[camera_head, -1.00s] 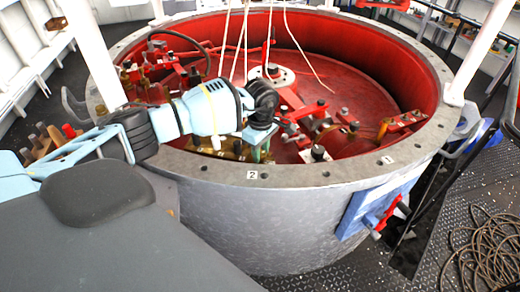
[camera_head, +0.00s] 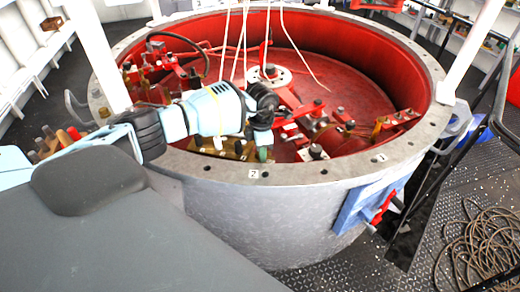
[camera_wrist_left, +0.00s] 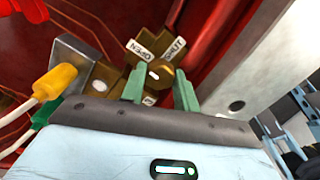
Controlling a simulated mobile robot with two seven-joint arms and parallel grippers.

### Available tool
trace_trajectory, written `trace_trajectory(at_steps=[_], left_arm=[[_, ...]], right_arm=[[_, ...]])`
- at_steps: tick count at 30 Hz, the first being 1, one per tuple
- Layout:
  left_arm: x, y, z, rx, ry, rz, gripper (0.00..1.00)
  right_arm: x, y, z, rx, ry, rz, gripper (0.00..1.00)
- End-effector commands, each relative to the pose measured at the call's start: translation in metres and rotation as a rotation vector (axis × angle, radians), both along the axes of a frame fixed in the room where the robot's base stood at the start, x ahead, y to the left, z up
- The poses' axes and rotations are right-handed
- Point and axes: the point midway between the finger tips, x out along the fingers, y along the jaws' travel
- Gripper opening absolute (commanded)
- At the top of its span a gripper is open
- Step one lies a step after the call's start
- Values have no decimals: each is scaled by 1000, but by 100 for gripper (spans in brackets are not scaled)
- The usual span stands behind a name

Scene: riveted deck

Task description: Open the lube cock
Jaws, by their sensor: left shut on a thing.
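The lube cock (camera_wrist_left: 160,75) is a brass fitting with a rounded centre piece, seen in the left wrist view. Two pale plates on it read OPEN (camera_wrist_left: 138,50) and SHUT (camera_wrist_left: 174,49). The green fingers of my left gripper (camera_wrist_left: 160,95) stand on either side of the cock's middle and are shut on it. What lies between the fingertips is partly hidden. In the head view my left gripper (camera_head: 262,153) reaches down just inside the near rim, beside brass parts (camera_head: 230,149). My right gripper is in neither view.
A grey drum rim (camera_head: 290,175) with bolt holes and a label 2 rings the red well (camera_head: 350,100). Red machinery and pale ropes are inside. A grey block with a yellow plug (camera_wrist_left: 60,80) sits left of the cock. Coiled rope (camera_head: 480,245) lies on the deck.

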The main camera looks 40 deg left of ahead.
Motion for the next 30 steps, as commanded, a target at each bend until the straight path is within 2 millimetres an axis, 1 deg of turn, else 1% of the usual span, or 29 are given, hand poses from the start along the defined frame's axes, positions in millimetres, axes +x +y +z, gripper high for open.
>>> trace_trajectory(at_steps=[1,9,21,22,24,30], left_arm=[[1,0,3,0,-4,19,8],[1,1,2,1,-3,73,8],[1,1,2,-1,-4,80,8],[1,1,2,-1,-4,80,32],[1,1,2,-1,-4,80,39],[0,0,1,-1,-2,78,39]], right_arm=[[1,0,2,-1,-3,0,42],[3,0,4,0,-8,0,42],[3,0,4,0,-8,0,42],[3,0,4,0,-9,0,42],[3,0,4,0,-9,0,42],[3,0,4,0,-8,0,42]])
